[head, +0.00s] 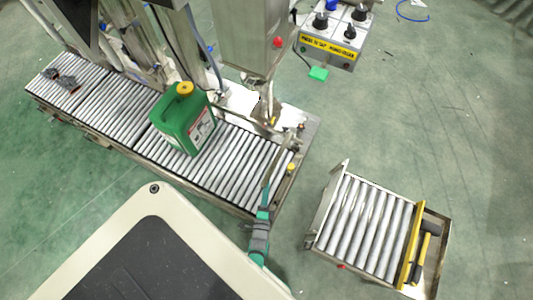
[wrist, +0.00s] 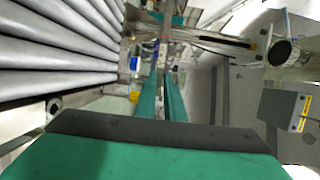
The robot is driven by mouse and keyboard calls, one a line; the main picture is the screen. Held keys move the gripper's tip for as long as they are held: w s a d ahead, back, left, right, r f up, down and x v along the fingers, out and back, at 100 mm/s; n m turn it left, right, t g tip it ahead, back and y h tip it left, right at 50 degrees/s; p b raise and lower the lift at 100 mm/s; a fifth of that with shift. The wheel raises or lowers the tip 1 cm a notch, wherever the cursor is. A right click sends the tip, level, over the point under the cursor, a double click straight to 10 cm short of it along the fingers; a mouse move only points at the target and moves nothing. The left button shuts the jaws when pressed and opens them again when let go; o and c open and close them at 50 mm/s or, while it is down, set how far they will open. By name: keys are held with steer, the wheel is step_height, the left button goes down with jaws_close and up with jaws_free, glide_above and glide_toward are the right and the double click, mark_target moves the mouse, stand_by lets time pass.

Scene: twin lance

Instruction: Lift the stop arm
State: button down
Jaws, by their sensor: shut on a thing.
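The stop arm (head: 278,160) is a thin metal bar across the right end of the roller conveyor (head: 235,168) in the head view. My gripper (head: 266,190) reaches up from below at that end, with green fingers shut on the near part of the bar. In the wrist view, the two long green fingers of my gripper (wrist: 160,75) run forward nearly parallel, with a narrow gap between them. Their tips and the gripped part are small and hard to make out there.
A green jug (head: 184,120) with a yellow cap stands on the rollers, left of the stop arm. A metal column (head: 250,35) rises behind. A control box (head: 333,32) stands at the back. A separate short roller section (head: 365,220) lies right, across a floor gap.

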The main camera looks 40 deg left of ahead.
mark_target(267, 182)
steer(key=shift+w+a+r, duration=0.5)
steer(key=shift+w+a, duration=0.2)
steer(key=shift+w, duration=0.05)
steer(key=shift+s+d, duration=0.15)
steer(key=shift+d+r, duration=0.1)
steer(key=shift+r, duration=2.55)
steer(key=shift+w+r, duration=0.1)
steer(key=shift+w, duration=0.1)
